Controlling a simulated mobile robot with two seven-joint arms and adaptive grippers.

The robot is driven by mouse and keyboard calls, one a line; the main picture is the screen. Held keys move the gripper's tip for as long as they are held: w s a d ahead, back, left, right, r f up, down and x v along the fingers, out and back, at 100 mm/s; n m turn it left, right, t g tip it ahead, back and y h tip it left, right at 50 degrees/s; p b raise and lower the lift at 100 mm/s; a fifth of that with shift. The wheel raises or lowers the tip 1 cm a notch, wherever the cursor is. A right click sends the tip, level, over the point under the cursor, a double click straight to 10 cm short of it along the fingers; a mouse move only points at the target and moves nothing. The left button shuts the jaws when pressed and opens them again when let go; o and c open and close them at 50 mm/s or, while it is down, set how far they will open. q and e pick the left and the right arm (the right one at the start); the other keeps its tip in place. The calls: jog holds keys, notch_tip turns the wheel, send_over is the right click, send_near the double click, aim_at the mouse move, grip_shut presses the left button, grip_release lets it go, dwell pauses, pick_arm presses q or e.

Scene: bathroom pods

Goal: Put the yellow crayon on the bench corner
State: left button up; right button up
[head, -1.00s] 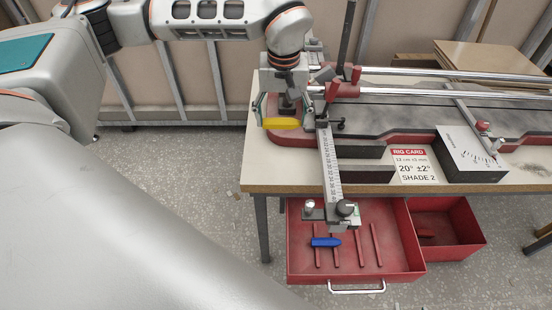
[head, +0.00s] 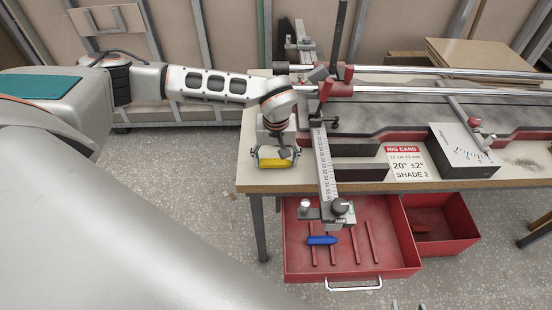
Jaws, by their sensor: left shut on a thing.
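The yellow crayon (head: 278,163) is held in my left gripper (head: 274,158), low over the front left corner of the bench (head: 262,182). My left gripper points down and is shut on the crayon. I cannot tell whether the crayon touches the bench top. My right gripper is not clearly in view; only small dark tips show at the bottom edge, too little to identify.
A ruler arm (head: 325,165) juts over the bench's front edge, just right of the crayon. Below, an open red drawer (head: 386,262) holds a blue crayon (head: 322,240).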

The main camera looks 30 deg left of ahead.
aim_at(276, 164)
pick_arm(q)
jog(key=shift+f, duration=0.25)
jog(key=o, duration=1.1)
pick_arm(e)
jog(key=shift+a, duration=0.1)
jog(key=shift+r, duration=0.1)
pick_arm(q)
jog(key=r, duration=0.8)
jog(key=s+d+r+b, duration=0.1)
jog(key=r, duration=0.3)
jog(key=shift+s+r, duration=0.1)
pick_arm(e)
jog(key=shift+w+a, duration=0.1)
jog(key=shift+a, duration=0.1)
jog(key=shift+f, duration=0.3)
